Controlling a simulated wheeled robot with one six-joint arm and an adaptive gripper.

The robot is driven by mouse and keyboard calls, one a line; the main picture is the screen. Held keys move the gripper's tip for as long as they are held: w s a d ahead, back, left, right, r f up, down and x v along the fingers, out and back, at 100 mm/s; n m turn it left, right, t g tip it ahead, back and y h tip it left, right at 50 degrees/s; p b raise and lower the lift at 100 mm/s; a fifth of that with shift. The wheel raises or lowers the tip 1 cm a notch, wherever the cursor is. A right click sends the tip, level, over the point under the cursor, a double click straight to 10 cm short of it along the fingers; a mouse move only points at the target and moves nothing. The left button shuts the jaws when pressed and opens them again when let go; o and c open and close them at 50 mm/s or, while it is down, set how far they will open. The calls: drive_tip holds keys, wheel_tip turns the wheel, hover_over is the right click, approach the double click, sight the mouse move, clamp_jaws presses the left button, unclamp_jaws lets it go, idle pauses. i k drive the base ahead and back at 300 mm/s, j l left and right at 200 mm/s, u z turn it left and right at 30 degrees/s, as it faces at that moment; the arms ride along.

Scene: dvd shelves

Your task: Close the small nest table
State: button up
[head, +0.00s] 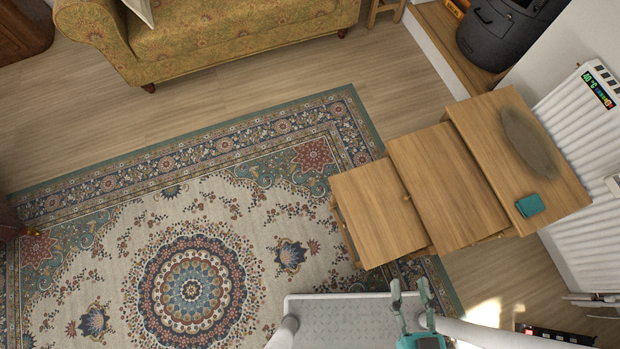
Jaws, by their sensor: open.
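The nest of wooden tables stands at the right in the head view, its tops stepped out in a row. The small nest table (378,213) is at the left end, drawn out over the rug. The middle table (449,188) is beside it, partly drawn out from the large table (499,135) by the radiator. A knob shows near the edge between the small and middle tables. My gripper (411,294) is at the bottom, below the small table in the picture, open with its teal-tipped fingers apart and nothing between them.
A patterned rug (190,290) covers the floor at left. A white radiator (585,150) is at right, a yellow sofa (215,40) at top. Floor between sofa and rug is clear.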

sight(382, 227)
drive_tip(key=j, duration=0.9)
drive_tip(key=k+j, duration=0.15)
drive_tip(key=j, duration=1.65)
drive_tip(key=j+z, duration=0.25)
drive_tip(key=z, duration=0.2)
drive_tip(key=k+j+z, duration=0.15)
drive_tip(key=z, duration=0.3)
drive_tip(key=k+j+z, duration=0.1)
drive_tip(key=j+z, duration=0.15)
drive_tip(key=z, duration=0.2)
drive_tip(key=i+j, duration=0.15)
drive_tip(key=j, duration=0.2)
drive_tip(key=i+j+u, duration=0.15)
drive_tip(key=j, duration=0.25)
